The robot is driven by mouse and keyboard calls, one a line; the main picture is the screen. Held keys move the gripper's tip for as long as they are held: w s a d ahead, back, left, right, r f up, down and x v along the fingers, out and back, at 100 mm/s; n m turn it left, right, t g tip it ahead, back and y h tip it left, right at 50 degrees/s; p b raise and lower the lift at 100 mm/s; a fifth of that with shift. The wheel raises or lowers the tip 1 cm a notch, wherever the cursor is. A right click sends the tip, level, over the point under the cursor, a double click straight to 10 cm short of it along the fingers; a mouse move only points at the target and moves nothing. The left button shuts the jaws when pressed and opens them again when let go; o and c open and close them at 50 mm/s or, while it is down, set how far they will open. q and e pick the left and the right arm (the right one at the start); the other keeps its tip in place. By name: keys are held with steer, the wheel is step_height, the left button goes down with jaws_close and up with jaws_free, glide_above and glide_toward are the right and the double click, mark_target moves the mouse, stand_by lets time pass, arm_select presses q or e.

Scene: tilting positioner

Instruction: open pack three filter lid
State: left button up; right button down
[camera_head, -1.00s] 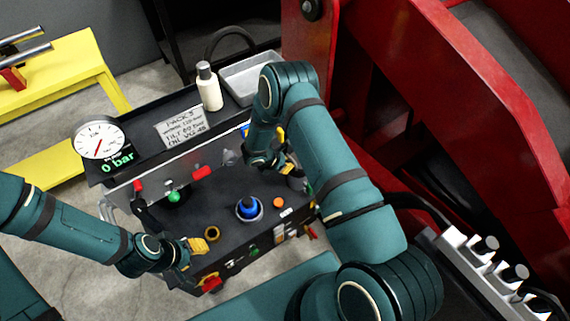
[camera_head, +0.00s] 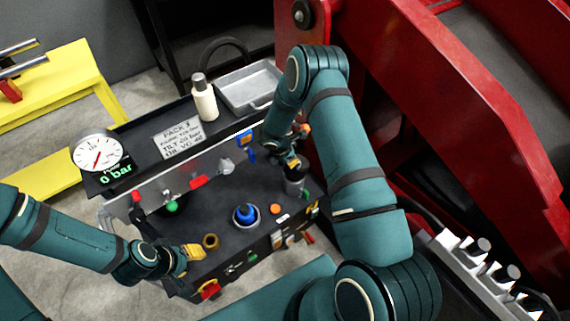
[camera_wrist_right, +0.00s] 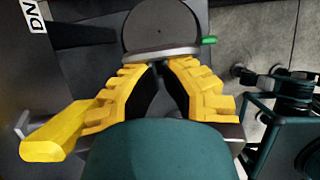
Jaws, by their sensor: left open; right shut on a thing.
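The pack is the dark bench unit whose white card (camera_head: 178,137) reads PACK 3. Its filter looks like the grey cylinder (camera_head: 295,182) at the right end of the deck. My right gripper (camera_head: 296,150) is just above it, its fingers partly hidden by my arm. In the right wrist view, its yellow fingers (camera_wrist_right: 160,66) are closed together at the near rim of a round grey lid (camera_wrist_right: 160,25) with a green tab beside it. Whether the lid is raised cannot be told. My left gripper (camera_head: 194,252) is open and empty at the deck's front left, near a brass ring (camera_head: 210,241).
A blue knob (camera_head: 246,215) and an orange button (camera_head: 275,209) are on the deck. A white bottle (camera_head: 204,100) and a metal tray (camera_head: 248,88) stand on the back shelf beside a gauge (camera_head: 97,152). A red steel frame (camera_head: 380,130) closes off the right side.

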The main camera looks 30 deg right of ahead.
steer(key=shift+w+d+r, duration=0.1)
steer(key=shift+d+r, duration=0.3)
steer(key=shift+d, duration=0.4)
steer(key=shift+w+d+r, duration=0.1)
steer(key=shift+d+r, duration=0.3)
steer(key=shift+d, duration=0.35)
